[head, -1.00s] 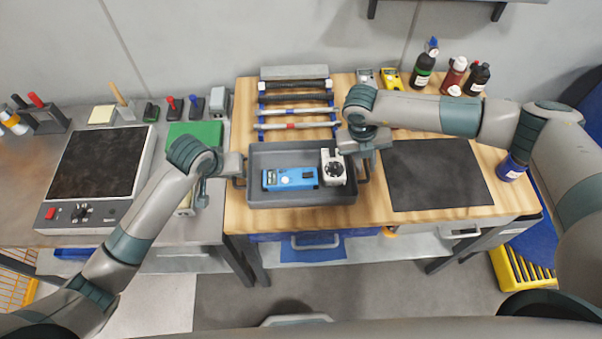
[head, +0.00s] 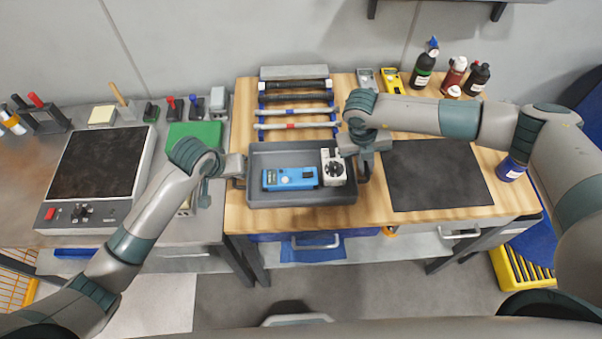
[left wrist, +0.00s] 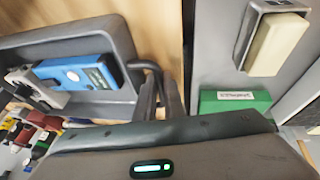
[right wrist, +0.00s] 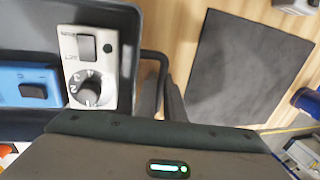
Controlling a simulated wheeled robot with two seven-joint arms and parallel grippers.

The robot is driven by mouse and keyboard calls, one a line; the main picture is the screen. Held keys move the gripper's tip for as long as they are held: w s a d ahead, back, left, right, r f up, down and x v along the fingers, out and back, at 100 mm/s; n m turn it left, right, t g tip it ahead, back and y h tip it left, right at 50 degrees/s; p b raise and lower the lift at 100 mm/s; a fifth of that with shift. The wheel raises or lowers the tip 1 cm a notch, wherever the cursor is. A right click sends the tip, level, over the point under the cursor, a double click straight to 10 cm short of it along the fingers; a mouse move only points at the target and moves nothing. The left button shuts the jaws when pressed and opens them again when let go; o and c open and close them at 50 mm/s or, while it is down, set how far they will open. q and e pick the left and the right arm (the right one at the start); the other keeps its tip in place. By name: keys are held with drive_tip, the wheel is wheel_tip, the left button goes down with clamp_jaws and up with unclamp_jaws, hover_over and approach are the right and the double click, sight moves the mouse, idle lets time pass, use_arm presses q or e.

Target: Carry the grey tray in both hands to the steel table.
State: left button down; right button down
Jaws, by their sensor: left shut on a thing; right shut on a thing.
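The grey tray (head: 300,198) rests on the wooden worktop, near its left end. It holds a blue meter (head: 290,179) and a white device with a dial (head: 333,168). My left gripper (head: 240,168) is shut on the tray's left handle; its fingers at the handle show in the left wrist view (left wrist: 168,95). My right gripper (head: 363,166) is shut on the right handle, partly hidden by its own wrist; its fingers also show in the right wrist view (right wrist: 165,100). The steel table (head: 205,228) stands to the left.
A hotplate (head: 97,165) fills much of the steel table. A green case (head: 195,134) and several small tools stand behind. A rack of rods (head: 296,111) lies behind the tray. A black mat (head: 435,175) lies to its right, with bottles (head: 424,68) farther back.

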use_arm(q)
drive_tip(key=shift+r, duration=0.2)
use_arm(e)
drive_tip(key=shift+r, duration=0.2)
